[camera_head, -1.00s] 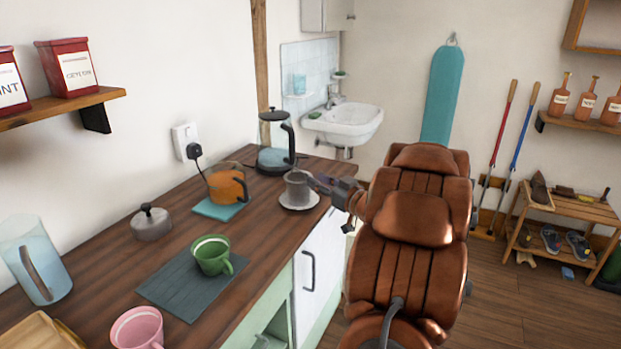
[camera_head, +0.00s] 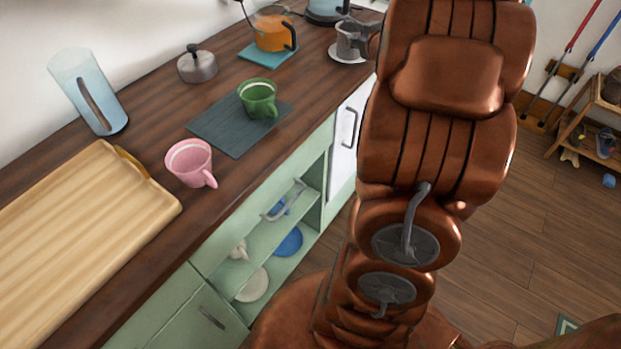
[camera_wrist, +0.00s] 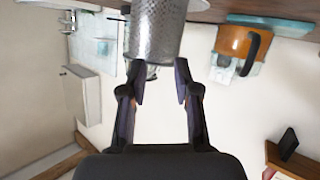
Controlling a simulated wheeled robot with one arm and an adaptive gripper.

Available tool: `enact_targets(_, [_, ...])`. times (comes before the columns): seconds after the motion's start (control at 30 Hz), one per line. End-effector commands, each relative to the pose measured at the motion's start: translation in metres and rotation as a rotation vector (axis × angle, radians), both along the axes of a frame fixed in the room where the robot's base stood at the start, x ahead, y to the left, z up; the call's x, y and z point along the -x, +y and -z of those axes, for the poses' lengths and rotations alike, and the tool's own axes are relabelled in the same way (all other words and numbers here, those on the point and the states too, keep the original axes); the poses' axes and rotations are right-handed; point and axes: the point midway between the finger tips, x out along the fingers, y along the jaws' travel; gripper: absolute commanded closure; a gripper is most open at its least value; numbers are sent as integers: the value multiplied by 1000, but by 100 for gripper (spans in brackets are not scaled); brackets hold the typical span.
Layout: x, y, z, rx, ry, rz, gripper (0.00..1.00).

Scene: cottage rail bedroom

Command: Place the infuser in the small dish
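The infuser, a grey perforated metal cup (camera_wrist: 156,28), stands at the far right of the counter in the head view (camera_head: 350,38). A small white dish (camera_head: 347,58) is beneath it; I cannot tell whether they touch all round. The dish's rim shows at the top edge of the wrist view (camera_wrist: 205,16). My gripper (camera_wrist: 157,68) is open, its two fingers apart at the near end of the infuser. In the head view my gripper (camera_head: 369,38) is beside the infuser's right side, partly hidden by my arm.
An orange pot (camera_head: 274,33) on a teal mat and a kettle (camera_head: 325,10) stand close behind. A green mug (camera_head: 258,98), pink mug (camera_head: 190,162), lidded grey pot (camera_head: 197,66), blue pitcher (camera_head: 90,92) and wooden tray (camera_head: 75,235) occupy the nearer counter. An open cabinet shelf (camera_head: 262,235) is below.

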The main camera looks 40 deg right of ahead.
Motion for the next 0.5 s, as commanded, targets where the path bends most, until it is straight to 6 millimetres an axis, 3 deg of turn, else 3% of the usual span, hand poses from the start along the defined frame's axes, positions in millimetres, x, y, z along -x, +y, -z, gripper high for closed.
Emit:
enact_targets(0.23, [9,44,9,-8,198,100,69])
enact_targets(0.5, [55,126,34,-88,481,172,69])
